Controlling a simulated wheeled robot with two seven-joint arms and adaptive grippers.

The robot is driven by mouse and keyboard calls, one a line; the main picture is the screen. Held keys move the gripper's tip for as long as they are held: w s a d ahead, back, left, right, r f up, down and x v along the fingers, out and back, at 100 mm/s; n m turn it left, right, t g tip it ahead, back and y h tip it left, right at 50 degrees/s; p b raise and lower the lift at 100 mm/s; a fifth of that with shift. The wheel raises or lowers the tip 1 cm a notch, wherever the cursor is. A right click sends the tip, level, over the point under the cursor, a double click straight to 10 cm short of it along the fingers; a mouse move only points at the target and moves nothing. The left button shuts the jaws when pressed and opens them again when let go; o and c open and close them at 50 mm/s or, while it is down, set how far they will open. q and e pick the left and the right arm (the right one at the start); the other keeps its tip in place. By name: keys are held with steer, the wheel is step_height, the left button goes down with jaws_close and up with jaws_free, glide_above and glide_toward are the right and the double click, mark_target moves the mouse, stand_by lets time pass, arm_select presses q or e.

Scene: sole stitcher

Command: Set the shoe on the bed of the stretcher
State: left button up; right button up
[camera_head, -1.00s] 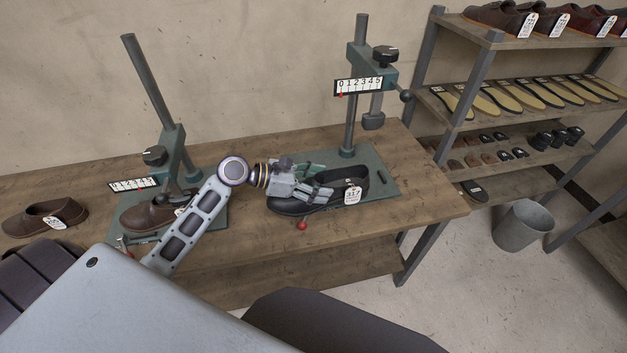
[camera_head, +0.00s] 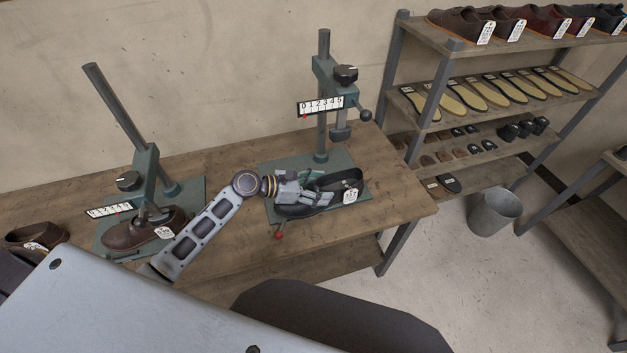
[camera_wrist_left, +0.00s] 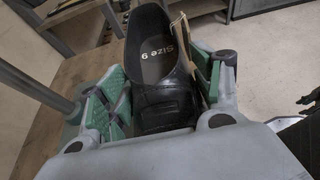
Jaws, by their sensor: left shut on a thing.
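A black shoe (camera_head: 291,211) with a white tag is at the right stretcher (camera_head: 323,110), over its teal bed (camera_head: 341,161). My left gripper (camera_head: 322,197) is shut on the shoe, with its fingers across the shoe's middle. In the left wrist view the shoe (camera_wrist_left: 165,85) lies between the green finger pads, and "Size 9" shows on its insole. I cannot tell whether the sole touches the bed, as the gripper and shoe hide that part.
A second stretcher (camera_head: 147,180) with a brown shoe (camera_head: 132,234) stands to the left on the wooden bench (camera_head: 400,207). The right stretcher's upright arm and scale (camera_head: 320,105) rise behind the gripper. A shelf rack and a grey bin (camera_head: 494,212) are to the right.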

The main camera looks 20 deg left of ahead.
arm_select(q)
steer(key=shift+w+d+f+p, duration=0.3)
steer(key=shift+d+p, duration=0.15)
steer(key=shift+p, duration=0.15)
steer(key=shift+w+d+f+p, duration=0.1)
steer(key=shift+d+f+p, duration=0.35)
steer(key=shift+f, duration=0.2)
arm_select(e)
steer(key=shift+s+a+r, duration=0.2)
steer(key=shift+a+r, duration=0.1)
steer(key=shift+r, duration=0.35)
steer(key=shift+s+a+r, duration=0.15)
steer(key=shift+a+r, duration=0.1)
steer(key=shift+r, duration=0.35)
arm_select(q)
steer(key=shift+w+a, duration=0.1)
arm_select(e)
steer(key=shift+f, duration=0.2)
